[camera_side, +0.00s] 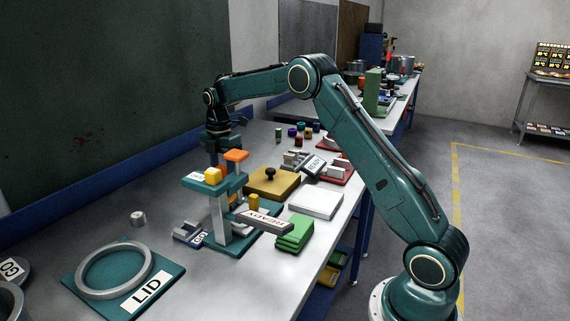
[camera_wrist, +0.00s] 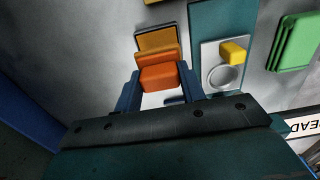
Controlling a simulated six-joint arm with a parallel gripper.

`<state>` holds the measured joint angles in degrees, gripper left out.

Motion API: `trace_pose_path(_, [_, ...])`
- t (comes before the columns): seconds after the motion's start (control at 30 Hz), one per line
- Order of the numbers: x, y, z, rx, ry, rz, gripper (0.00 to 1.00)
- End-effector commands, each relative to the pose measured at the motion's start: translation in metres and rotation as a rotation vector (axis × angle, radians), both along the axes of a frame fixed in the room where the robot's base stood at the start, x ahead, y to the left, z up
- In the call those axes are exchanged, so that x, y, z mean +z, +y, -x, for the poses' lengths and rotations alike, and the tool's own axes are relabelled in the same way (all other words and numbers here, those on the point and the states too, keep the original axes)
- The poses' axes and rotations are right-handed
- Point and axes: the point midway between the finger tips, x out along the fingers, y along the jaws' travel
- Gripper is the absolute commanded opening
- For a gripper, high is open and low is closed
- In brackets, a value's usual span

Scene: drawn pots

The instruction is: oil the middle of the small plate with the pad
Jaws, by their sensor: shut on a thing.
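My gripper (camera_wrist: 161,80) is shut on an orange block (camera_wrist: 162,77), which appears to be the pad, with its fingers on either side. An amber piece in a dark frame (camera_wrist: 157,39) shows just beyond the block; I cannot tell whether they touch. In the side view my gripper (camera_side: 217,150) points down behind the teal stand, with an orange block (camera_side: 236,156) beside it. A round grey disc (camera_wrist: 222,77), possibly the small plate, lies on a pale square right of the gripper, with a yellow block (camera_wrist: 234,52) beside it. The pad's underside is hidden.
A teal stand (camera_side: 219,216) rises close to my gripper. A tan board with a dark knob (camera_side: 271,187), a white slab (camera_side: 316,203) and folded green cloths (camera_side: 294,233) lie to the right. A ring on a LID mat (camera_side: 72,281) lies front left. Bare bench shows between.

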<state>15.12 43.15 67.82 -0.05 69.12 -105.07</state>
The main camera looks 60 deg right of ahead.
Motion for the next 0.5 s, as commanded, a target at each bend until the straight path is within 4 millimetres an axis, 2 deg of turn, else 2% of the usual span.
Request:
trace_pose_path(0.3, [0.018, 0.000, -0.001, 0.000, -0.003, 0.001, 0.21])
trace_pose_path(0.5, [0.022, 0.000, 0.000, 0.000, -0.002, 0.000, 0.21])
